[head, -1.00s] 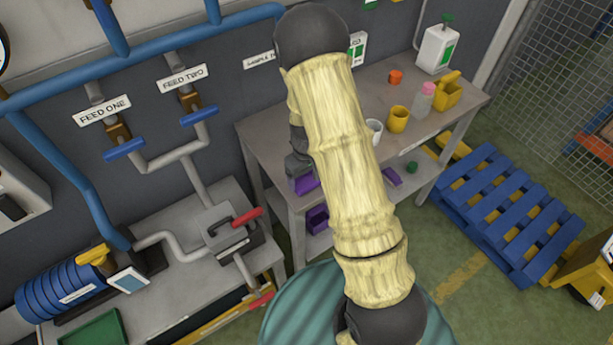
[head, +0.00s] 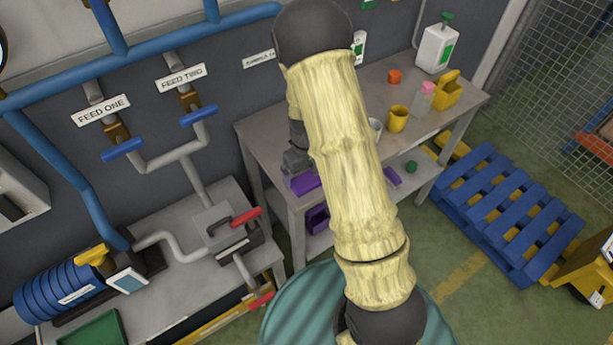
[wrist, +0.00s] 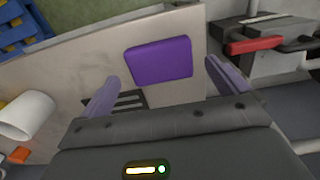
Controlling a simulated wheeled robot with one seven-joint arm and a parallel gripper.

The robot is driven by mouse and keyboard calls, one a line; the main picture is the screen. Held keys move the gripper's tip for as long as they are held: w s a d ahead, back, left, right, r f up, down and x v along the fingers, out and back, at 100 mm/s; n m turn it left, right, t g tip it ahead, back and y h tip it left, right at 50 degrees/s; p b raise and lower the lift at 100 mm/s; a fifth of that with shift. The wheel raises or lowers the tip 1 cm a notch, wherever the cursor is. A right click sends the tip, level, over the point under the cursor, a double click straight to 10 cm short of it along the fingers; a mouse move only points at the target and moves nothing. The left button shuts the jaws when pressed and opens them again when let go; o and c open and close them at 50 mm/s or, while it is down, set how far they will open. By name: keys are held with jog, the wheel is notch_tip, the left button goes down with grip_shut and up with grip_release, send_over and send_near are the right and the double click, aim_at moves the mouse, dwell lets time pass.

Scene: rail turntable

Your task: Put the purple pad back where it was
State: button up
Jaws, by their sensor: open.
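The purple pad (wrist: 160,62) lies flat on the grey bench top in the wrist view, near the bench edge. In the head view a purple patch that looks like the same pad (head: 304,183) shows at the near left corner of the bench, partly hidden by my arm. My gripper (wrist: 161,71) is open, its two fingers apart and pointing toward the pad's left and right sides. Nothing is between the fingers that I can see held.
A dark slotted patch (wrist: 128,101) lies beside the pad on the bench. A white cup (wrist: 27,115) is at left. A red-handled fitting (wrist: 255,46) stands beyond the bench edge at right. Purple items (head: 318,218) show below the bench top. A blue pallet (head: 510,215) stands right.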

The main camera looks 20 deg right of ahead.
aim_at(307, 182)
notch_tip(307, 182, up, 9)
jog(key=b, duration=0.1)
dwell(0.3)
jog(key=shift+r, duration=0.15)
jog(key=s+r+m+t, duration=0.1)
jog(key=s+r, duration=0.2)
jog(key=s, duration=0.4)
jog(key=s+r+m+t, duration=0.1)
jog(key=s+r+m, duration=0.1)
jog(key=s, duration=0.5)
jog(key=shift+r+m+t, duration=0.3)
jog(key=shift+r, duration=0.35)
jog(key=shift+s, duration=0.1)
dwell(1.2)
